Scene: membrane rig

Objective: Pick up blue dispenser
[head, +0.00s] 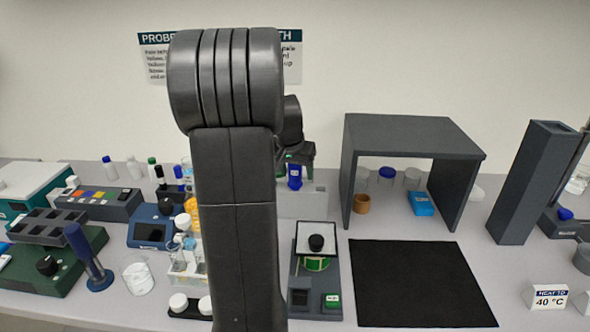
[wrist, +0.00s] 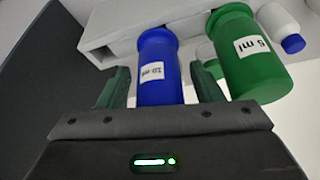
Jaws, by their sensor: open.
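The blue dispenser (wrist: 160,72) is a blue bottle-shaped piece with a white "10 ml" label. In the head view the blue dispenser (head: 294,176) shows just right of my arm, in front of a pale grey rack, below my gripper (head: 297,154). My arm hides part of this area in the head view.
In the wrist view a green "5 ml" dispenser (wrist: 247,55) stands close to the right finger. The pale grey rack (wrist: 112,28) is behind. In the head view a dark shelf (head: 415,135) stands to the right, and a black mat (head: 420,283) lies clear.

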